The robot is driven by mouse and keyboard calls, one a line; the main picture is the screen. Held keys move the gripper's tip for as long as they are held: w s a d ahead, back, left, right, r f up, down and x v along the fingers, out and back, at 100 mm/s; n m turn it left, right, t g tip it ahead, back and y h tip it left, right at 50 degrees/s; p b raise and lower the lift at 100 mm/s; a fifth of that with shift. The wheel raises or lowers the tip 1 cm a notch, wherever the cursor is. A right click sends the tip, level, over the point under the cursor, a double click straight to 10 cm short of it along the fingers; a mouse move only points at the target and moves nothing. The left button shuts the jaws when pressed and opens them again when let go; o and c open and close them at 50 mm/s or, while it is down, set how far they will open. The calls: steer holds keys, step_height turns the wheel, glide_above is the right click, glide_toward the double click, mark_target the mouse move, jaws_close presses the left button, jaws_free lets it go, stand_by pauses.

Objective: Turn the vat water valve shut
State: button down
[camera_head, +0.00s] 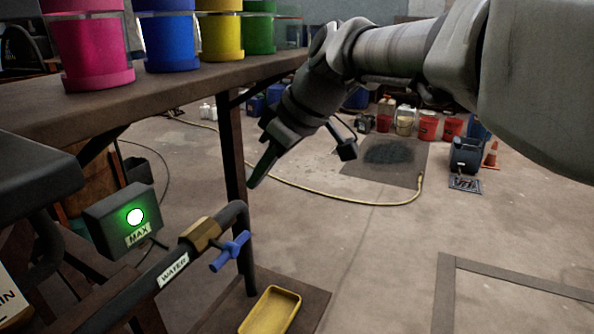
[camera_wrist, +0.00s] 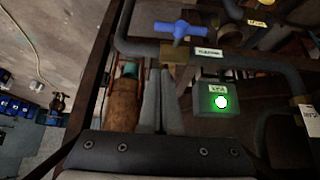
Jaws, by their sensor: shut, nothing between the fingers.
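The water valve has a brass body (camera_head: 201,233) and a blue handle (camera_head: 230,251), set in a dark pipe labelled WATER (camera_head: 173,270). The handle looks roughly in line with the pipe. It also shows at the top of the wrist view (camera_wrist: 180,30), just beyond the fingertips, with the brass body below it. My gripper (camera_head: 256,182) is shut and empty, pointing down and left, above the valve in the head view and apart from it. Its two fingers (camera_wrist: 160,75) lie together in the wrist view.
A box marked MAX (camera_head: 122,220) with a lit green lamp stands left of the valve. A yellow tray (camera_head: 270,311) lies below. A bench (camera_head: 150,92) carries coloured vats, and its post (camera_head: 232,150) stands behind the valve. The floor to the right is mostly clear.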

glide_above(245, 237)
steer(key=f, duration=0.7)
steer(key=shift+w+a+f, duration=0.1)
steer(key=shift+a+f, duration=0.15)
steer(key=shift+a, duration=0.1)
steer(key=shift+d+f, duration=0.2)
steer(key=shift+f, duration=0.4)
steer(key=shift+d+f, duration=0.2)
steer(key=shift+f, duration=0.4)
steer(key=shift+d+f, duration=0.15)
steer(key=shift+f, duration=0.45)
